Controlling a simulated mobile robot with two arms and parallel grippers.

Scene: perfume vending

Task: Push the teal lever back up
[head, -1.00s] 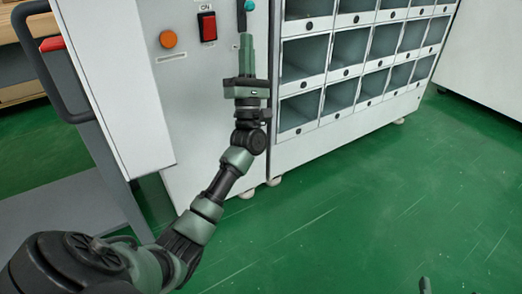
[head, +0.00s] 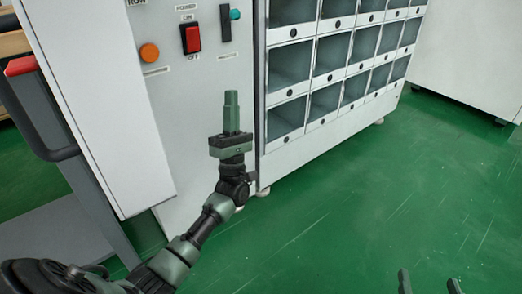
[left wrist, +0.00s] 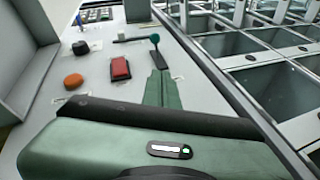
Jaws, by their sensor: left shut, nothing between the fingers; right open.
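The teal lever (head: 235,14) has a round teal knob. It sticks out near the upper part of its dark slot (head: 225,24) on the light grey panel. The left wrist view also shows the teal lever (left wrist: 155,38), beyond my fingertips. My left gripper (head: 231,95) is shut and empty, fingers pointing up, below the slot and apart from the lever. Its closed fingers (left wrist: 158,78) also show in the left wrist view. My right gripper (head: 428,276) is open at the bottom right edge; only its fingertips show.
A red switch (head: 191,39) and an orange button (head: 150,53) are left of the slot. The cabinet with open compartments (head: 287,75) stands to the right. A cart with a red-topped handle (head: 20,66) is at the left. Green floor (head: 400,190) is clear at right.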

